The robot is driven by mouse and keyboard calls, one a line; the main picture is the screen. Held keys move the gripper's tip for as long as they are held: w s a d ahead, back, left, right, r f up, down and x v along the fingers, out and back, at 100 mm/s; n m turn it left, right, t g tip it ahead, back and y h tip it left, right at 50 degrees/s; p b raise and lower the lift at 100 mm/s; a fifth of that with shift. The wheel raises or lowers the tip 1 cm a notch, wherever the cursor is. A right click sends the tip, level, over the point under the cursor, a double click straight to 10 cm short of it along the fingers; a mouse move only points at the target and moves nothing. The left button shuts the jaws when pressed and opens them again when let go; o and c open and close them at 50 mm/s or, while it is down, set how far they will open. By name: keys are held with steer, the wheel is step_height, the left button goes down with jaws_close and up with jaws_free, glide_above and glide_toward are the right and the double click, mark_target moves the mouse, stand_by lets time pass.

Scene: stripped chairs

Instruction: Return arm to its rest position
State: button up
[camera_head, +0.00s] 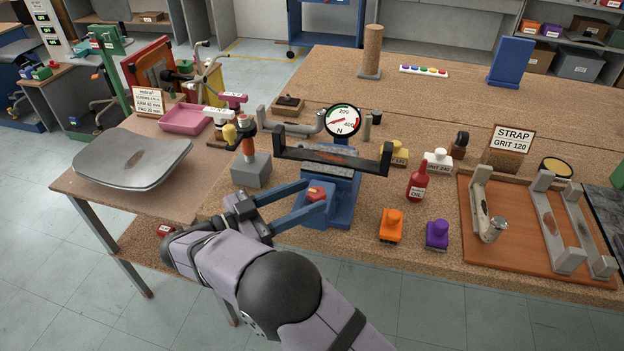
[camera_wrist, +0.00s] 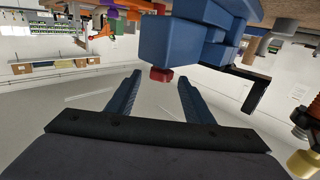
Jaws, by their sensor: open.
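My gripper (camera_head: 312,197) is open, its two blue fingers spread and pointing at the front of a blue test stand (camera_head: 346,196). A red knob (camera_head: 317,192) on the stand shows between the fingertips in the head view. In the wrist view, which looks upside down, my gripper (camera_wrist: 160,80) shows both fingers apart with nothing held. The red knob (camera_wrist: 161,75) hangs below the blue stand (camera_wrist: 172,42) there, between the fingertips in the picture. I see no clear contact. My grey arm reaches in from the lower edge of the head view.
A dial gauge (camera_head: 342,121) and a dark bar (camera_head: 330,158) top the stand. A grey block (camera_head: 251,170) stands close left, an orange block (camera_head: 391,226), a purple block (camera_head: 437,234) and a red bottle (camera_head: 417,182) right. A seat pan (camera_head: 130,160) lies left. Floor in front is clear.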

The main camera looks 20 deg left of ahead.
steer(key=shift+r, duration=0.1)
step_height(320, 180, up, 4)
steer(key=s+a+m, duration=0.1)
steer(key=m, duration=0.3)
steer(key=w+d+r+n+t+y+p, duration=0.1)
steer(key=w+d+r+n+y, duration=0.15)
steer(key=w+r+y, duration=0.35)
steer(key=w+d+r+n+t+y, duration=0.1)
steer(key=w+r+n+t+y, duration=0.15)
steer(key=w, duration=0.45)
steer(key=w+d+r+n+y+p, duration=0.1)
steer(key=w+d+r+n+y, duration=0.2)
steer(key=w+y, duration=0.35)
steer(key=s+d+f+n+g+p, duration=0.1)
steer(key=s+d+f+g, duration=0.4)
steer(key=s, duration=0.6)
steer(key=s+d+f+n+g+h+p, duration=0.1)
steer(key=s+d+f+n+g+p, duration=0.1)
steer(key=s+d+f+g, duration=0.4)
steer(key=s+d+f+n+g+h+p, duration=0.1)
steer(key=s+d+f+g, duration=0.4)
steer(key=s+d+f, duration=0.6)
steer(key=s+d+n+p, duration=0.1)
steer(key=s+d, duration=0.2)
steer(key=s, duration=0.4)
steer(key=shift+f, duration=0.4)
steer(key=shift+w, duration=0.1)
